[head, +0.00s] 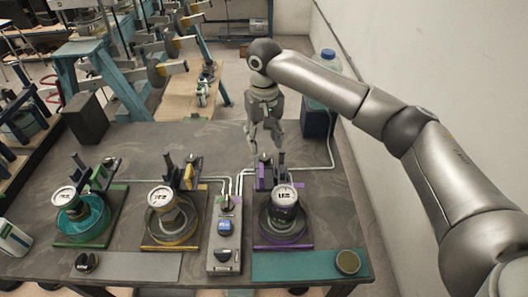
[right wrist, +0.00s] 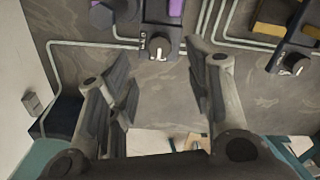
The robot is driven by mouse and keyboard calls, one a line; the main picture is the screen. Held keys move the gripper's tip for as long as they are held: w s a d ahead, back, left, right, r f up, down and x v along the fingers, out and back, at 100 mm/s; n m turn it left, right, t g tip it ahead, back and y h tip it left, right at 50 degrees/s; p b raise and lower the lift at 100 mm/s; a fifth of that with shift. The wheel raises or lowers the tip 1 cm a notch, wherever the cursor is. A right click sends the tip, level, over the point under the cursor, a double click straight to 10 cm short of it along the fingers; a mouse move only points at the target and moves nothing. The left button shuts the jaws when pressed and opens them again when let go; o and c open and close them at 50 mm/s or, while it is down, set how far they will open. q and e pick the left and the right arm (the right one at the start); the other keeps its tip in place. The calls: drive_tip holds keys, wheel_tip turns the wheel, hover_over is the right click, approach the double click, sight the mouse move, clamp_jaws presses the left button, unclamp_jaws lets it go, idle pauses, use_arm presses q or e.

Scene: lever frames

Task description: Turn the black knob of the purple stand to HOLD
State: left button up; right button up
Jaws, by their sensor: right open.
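The purple stand (head: 308,244) is at the right of the row on the table in the head view, with a gauge and dark round body on it. Its black knob (right wrist: 159,46) shows in the right wrist view on a dark block beside a purple part, with a white mark on its face. The small lettering beside it is unreadable. My right gripper (head: 265,146) hangs pointing down behind the stand's upright. In the right wrist view its fingers (right wrist: 158,85) are apart and empty, with the knob beyond them, apart from both. My left gripper is out of view.
A yellow stand (head: 146,241) and a green stand (head: 62,240) stand to the left. A grey box with switches (head: 225,240) stands beside the purple stand. Pale pipes (head: 325,167) run along the table. A wall is close on the right. Bare table lies behind the stands.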

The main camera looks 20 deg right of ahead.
sight(264, 157)
wheel_tip(264, 157, down, 6)
drive_tip(key=shift+p, duration=0.55)
drive_tip(key=shift+c, duration=0.5)
